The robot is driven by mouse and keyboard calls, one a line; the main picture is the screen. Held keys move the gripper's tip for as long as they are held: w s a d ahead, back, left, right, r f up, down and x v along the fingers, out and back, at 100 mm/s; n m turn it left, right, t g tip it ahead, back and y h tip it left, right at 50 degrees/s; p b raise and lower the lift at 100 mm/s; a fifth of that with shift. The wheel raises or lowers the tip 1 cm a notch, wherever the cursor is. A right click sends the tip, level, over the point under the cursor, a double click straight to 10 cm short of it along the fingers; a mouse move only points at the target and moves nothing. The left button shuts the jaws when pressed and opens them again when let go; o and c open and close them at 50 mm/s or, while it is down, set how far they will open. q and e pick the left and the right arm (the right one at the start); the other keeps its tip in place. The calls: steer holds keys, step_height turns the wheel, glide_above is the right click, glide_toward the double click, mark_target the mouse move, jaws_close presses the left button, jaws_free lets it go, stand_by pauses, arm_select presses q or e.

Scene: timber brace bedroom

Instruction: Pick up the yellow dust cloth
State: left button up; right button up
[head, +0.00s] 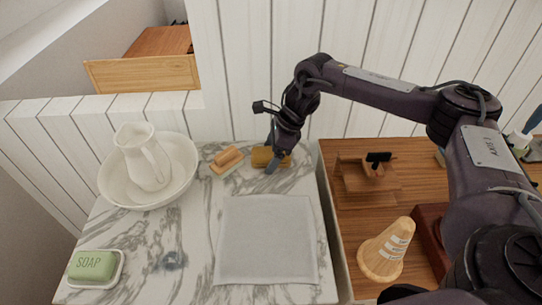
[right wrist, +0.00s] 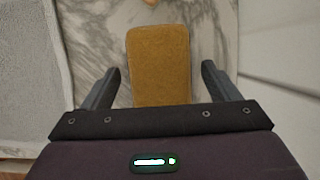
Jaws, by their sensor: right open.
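The yellow dust cloth (head: 262,157) lies as a folded, mustard-coloured pad near the back right of the marble top. In the head view my right gripper (head: 273,163) is over it and partly hides it. In the right wrist view the cloth (right wrist: 160,62) lies between the two fingers of my right gripper (right wrist: 160,85), with a gap on each side. The gripper is open and is not closed on the cloth. My left gripper is in neither view.
A wooden brush (head: 227,160) lies just left of the cloth. A grey-white mat (head: 265,240) is in front. A white basin (head: 115,188) with a pitcher (head: 146,160) and a soap dish (head: 118,272) stand left. A white wall stands behind.

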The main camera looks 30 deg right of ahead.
steer(key=shift+f, duration=0.25)
stand_by(0.4)
steer(key=c, duration=1.1)
steer(key=shift+r, duration=0.1)
steer(key=shift+r, duration=0.2)
step_height(320, 180, up, 11)
step_height(320, 180, up, 9)
steer(key=p, duration=0.3)
glide_above(271, 152)
